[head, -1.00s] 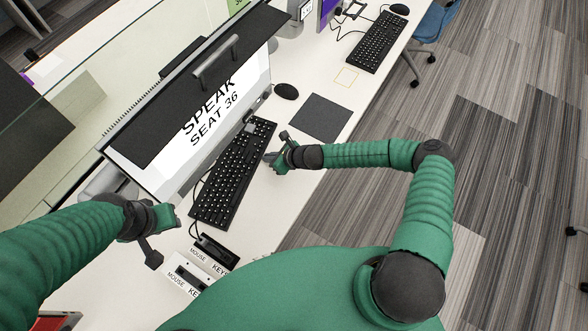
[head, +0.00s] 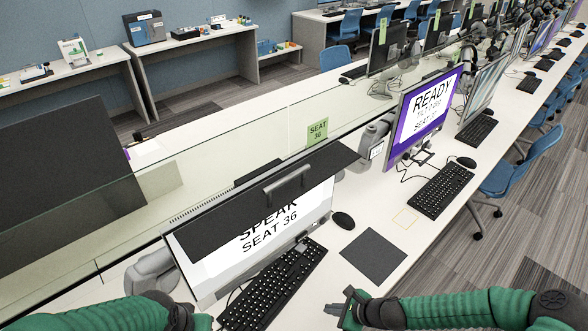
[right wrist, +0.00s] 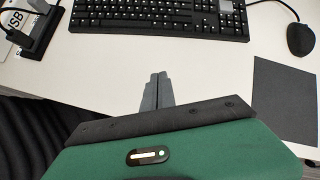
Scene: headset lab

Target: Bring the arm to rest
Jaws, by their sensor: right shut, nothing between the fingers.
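My right arm, in a green sleeve, comes in from the lower right of the head view. Its gripper (head: 345,304) is over the white desk, between the keyboard (head: 272,287) and the dark mat (head: 374,258). In the right wrist view the two grey fingers (right wrist: 157,92) are together and empty, over bare desk in front of the keyboard (right wrist: 160,16). My left arm (head: 120,316) shows at the bottom left of the head view, near the monitor's left foot. Its fingers are cut off by the picture's lower edge.
A hooded monitor (head: 265,235) reading "SPEAK SEAT 36" stands behind the keyboard. A mouse (head: 343,220) lies beyond the mat. A small black holder (right wrist: 38,40) is left in the wrist view. A glass divider (head: 230,150) runs behind. More stations line the desk to the right.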

